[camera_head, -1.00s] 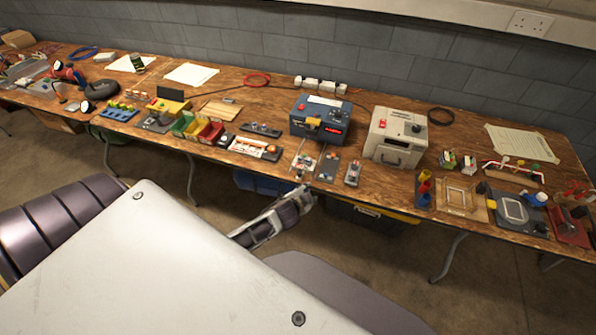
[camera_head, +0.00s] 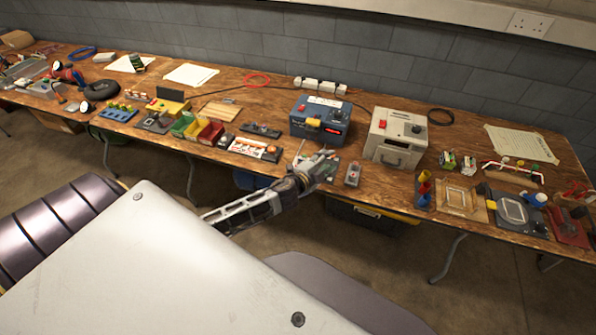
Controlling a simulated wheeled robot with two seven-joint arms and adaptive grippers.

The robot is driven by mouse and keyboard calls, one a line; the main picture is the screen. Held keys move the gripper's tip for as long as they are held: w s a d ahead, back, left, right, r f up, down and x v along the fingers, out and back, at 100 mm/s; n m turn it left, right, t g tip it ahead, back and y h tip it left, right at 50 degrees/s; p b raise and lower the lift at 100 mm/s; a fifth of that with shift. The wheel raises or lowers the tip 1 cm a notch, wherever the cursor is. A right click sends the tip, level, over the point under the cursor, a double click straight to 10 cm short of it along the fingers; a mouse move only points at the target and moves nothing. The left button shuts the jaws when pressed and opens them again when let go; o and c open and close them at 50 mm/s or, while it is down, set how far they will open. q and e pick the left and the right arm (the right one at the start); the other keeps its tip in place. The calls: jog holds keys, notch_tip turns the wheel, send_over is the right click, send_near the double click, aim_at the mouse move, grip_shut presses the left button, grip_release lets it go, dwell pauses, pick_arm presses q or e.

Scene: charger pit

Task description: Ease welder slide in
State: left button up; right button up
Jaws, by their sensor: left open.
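The blue welder box (camera_head: 321,118) with a red display and a yellow part on its front stands toward the back of the wooden bench. My left gripper (camera_head: 316,160) is open over the bench's front part, just in front of the welder. It covers most of the small plates with bits on them there, so I cannot tell whether it touches them. No slide can be told apart clearly at this size. My right gripper is not in view.
A grey-white box (camera_head: 396,136) with a handle stands right of the welder. A small grey block with a red button (camera_head: 353,174) sits near the front edge. Red and green bins (camera_head: 187,125) and a white strip tray (camera_head: 254,149) lie to the left.

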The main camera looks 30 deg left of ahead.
pick_arm(q)
jog(key=d+r+m+g+h, duration=0.3)
jog(key=d+r+m+h, duration=0.5)
jog(key=m, duration=0.8)
jog(key=s+a+f+m+g+y, duration=0.1)
jog(key=s+a+m+g+y, duration=0.1)
jog(key=a, duration=0.4)
jog(key=s+a+f+m+g+y, duration=0.1)
jog(key=s+a+m+g+y, duration=0.2)
jog(key=a+m, duration=0.3)
jog(key=s+a+f+m+g+y, duration=0.1)
jog(key=s+a+m+g+y, duration=0.1)
jog(key=a, duration=0.6)
jog(key=shift+s+a+f+m+g, duration=0.25)
jog(key=shift+f+m+g, duration=0.1)
jog(key=shift+m+g, duration=0.5)
jog(key=shift+w+f, duration=0.15)
jog(key=shift+f, duration=0.15)
